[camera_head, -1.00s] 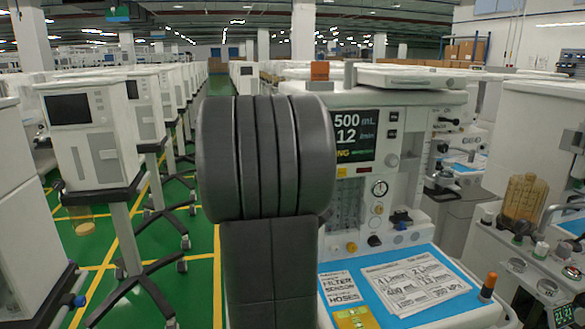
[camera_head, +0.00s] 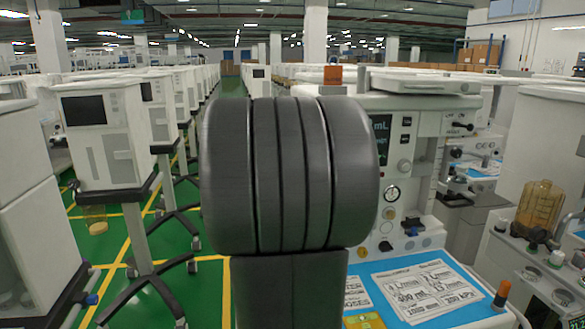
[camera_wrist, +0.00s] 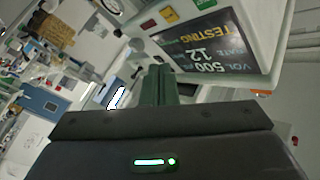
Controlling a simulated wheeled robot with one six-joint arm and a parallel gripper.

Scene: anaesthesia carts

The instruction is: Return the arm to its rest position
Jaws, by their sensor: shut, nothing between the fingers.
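My arm's dark grey joint and link fill the middle of the head view and hide part of the anaesthesia cart (camera_head: 410,180) behind them. My gripper is hidden in that view. In the wrist view, my gripper (camera_wrist: 158,72) shows its dark fingers together, with nothing seen between them. Beyond the fingertips is the cart's screen (camera_wrist: 205,45), tilted in the picture, reading "TESTING", "500" and "12". I cannot tell the exact gap between the fingers and the screen.
The cart's blue work surface (camera_head: 450,310) carries printed sheets (camera_head: 425,290). An orange-capped item (camera_head: 501,293) stands at its right edge. An amber jar (camera_head: 538,208) is on the equipment at right. White machines on wheeled stands (camera_head: 105,135) line the left. Green floor (camera_head: 110,248) shows between them.

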